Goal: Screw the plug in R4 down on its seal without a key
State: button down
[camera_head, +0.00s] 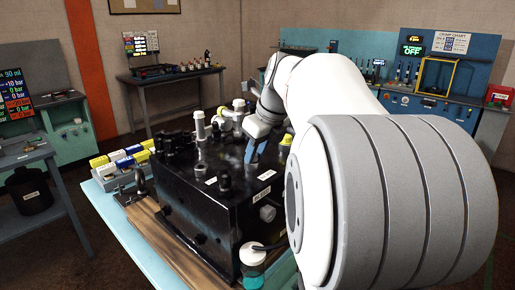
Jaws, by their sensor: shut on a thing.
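The black hydraulic block (185,208) stands on a wooden board on the bench, with fittings and small white labels on its top. My gripper (251,158) is at the top of the block, toward its far right part. Its blue fingers point down and are shut on a small part, taken to be the plug. The plug itself and the R4 mark are too small or hidden behind the fingers to make out. I cannot tell whether the plug touches its seal.
Pale upright fittings (199,124) and a dark fitting (224,183) rise from the block near my gripper. Yellow, white and blue boxes (122,160) stand at its left. A teal-based jar (251,262) is at the front right. My arm covers the right side.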

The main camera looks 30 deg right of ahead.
jog(key=shift+f+m, duration=0.1)
jog(key=shift+m, duration=0.5)
jog(key=c, duration=1.2)
grip_release()
jog(key=shift+s+a, duration=0.1)
jog(key=shift+a, duration=0.05)
jog(key=shift+o, duration=0.5)
jog(key=shift+d, duration=0.2)
jog(key=shift+a, duration=0.1)
jog(key=a+v, duration=0.1)
jog(key=v, duration=0.6)
jog(key=shift+d+r, duration=0.3)
jog(key=shift+d, duration=0.2)
jog(key=shift+s, duration=0.1)
